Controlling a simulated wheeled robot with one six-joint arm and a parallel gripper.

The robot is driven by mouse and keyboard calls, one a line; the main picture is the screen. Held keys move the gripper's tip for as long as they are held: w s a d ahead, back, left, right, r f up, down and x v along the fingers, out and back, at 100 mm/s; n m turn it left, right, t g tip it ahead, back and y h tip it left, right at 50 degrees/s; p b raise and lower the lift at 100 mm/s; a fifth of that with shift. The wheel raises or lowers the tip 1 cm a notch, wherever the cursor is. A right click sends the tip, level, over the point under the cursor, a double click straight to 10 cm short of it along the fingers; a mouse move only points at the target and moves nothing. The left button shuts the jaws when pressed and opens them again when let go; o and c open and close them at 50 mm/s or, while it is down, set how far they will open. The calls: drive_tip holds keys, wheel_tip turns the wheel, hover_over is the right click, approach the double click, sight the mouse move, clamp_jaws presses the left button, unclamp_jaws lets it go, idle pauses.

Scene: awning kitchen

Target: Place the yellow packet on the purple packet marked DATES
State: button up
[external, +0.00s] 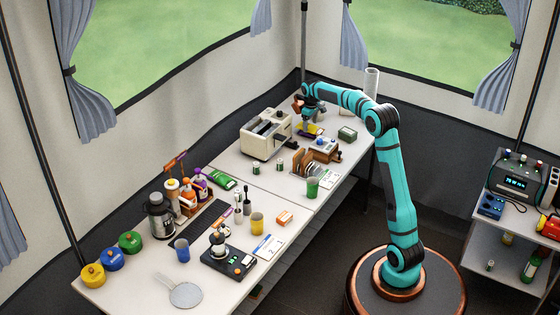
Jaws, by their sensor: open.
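A small yellow shape, which looks like the yellow packet (315,131), lies at the far end of the table, just right of the toaster. My gripper (311,120) is open and low, right over it. The gripper partly covers the spot, and I cannot tell whether the fingers touch the packet. A little dark purple or blue shows beside the yellow, but it is too small to tell whether it is the purple packet marked DATES. No lettering can be read there.
A cream toaster (266,135) stands left of my gripper. A white paper roll (371,82) stands behind. Bottles and jars crowd the near table.

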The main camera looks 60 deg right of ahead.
sight(310, 126)
wheel_tip(310, 126, up, 11)
drive_tip(key=shift+f, duration=0.2)
idle(0.3)
